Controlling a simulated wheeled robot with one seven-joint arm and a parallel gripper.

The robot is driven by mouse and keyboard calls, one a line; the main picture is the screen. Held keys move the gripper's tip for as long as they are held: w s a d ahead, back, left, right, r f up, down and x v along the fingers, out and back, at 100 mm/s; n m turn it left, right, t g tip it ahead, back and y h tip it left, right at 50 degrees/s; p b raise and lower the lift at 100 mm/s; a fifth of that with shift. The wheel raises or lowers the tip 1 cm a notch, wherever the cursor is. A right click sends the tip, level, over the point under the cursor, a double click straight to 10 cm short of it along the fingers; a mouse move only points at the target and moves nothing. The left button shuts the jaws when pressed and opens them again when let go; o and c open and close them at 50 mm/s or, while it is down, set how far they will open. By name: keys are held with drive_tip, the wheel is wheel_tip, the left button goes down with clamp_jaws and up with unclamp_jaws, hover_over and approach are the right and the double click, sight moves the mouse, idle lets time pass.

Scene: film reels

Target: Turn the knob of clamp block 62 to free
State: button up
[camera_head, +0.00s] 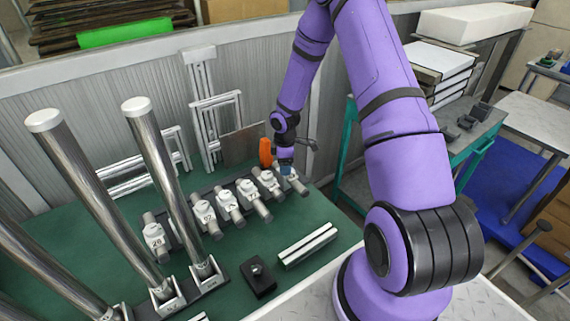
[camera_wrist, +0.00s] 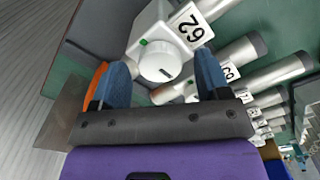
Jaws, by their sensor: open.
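Clamp block 62 (camera_wrist: 165,25) is white, with a black "62" on a white plate. Its round white knob (camera_wrist: 158,60) faces the wrist camera and has a short dark slot mark near its lower edge. A small green mark shows on the block at the knob's upper left. My gripper (camera_wrist: 162,78) is open, with a blue finger on each side of the knob; I cannot tell whether either touches it. In the head view my gripper (camera_head: 286,166) is at the right end of the block row, partly hiding clamp block 62 (camera_head: 297,184).
Several similar clamp blocks (camera_head: 228,203) stand in a row to the left on the green table (camera_head: 200,260). An orange part (camera_head: 265,153) stands close to my gripper. Tall metal posts (camera_head: 160,180) rise at the left. A black block (camera_head: 258,277) and a pale rail (camera_head: 308,245) lie in front.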

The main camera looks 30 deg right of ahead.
wheel_tip(320, 180, up, 10)
drive_tip(key=shift+r, duration=0.25)
idle(0.6)
drive_tip(key=s+a+r+m+t+h, duration=0.15)
drive_tip(key=s+r, duration=0.25)
drive_tip(key=r, duration=0.4)
drive_tip(key=s+a+r+m, duration=0.2)
drive_tip(key=s+a+r, duration=0.1)
drive_tip(key=r, duration=0.6)
drive_tip(key=s+a+r+m+t+h, duration=0.15)
drive_tip(key=s+r, duration=0.25)
drive_tip(key=r, duration=0.4)
drive_tip(key=s+a+r+m+y, duration=0.1)
drive_tip(key=s+a+r+m, duration=0.1)
drive_tip(key=s, duration=0.5)
drive_tip(key=s+a+r+m+t+y, duration=0.1)
drive_tip(key=s+a+r+m, duration=0.1)
drive_tip(key=s+r, duration=0.2)
drive_tip(key=s+a+r+m+t+y, duration=0.1)
drive_tip(key=s+r, duration=0.3)
drive_tip(key=s, duration=0.5)
drive_tip(key=shift+s+a+m, duration=0.4)
drive_tip(key=shift+a+m, duration=0.05)
drive_tip(key=shift+m, duration=0.45)
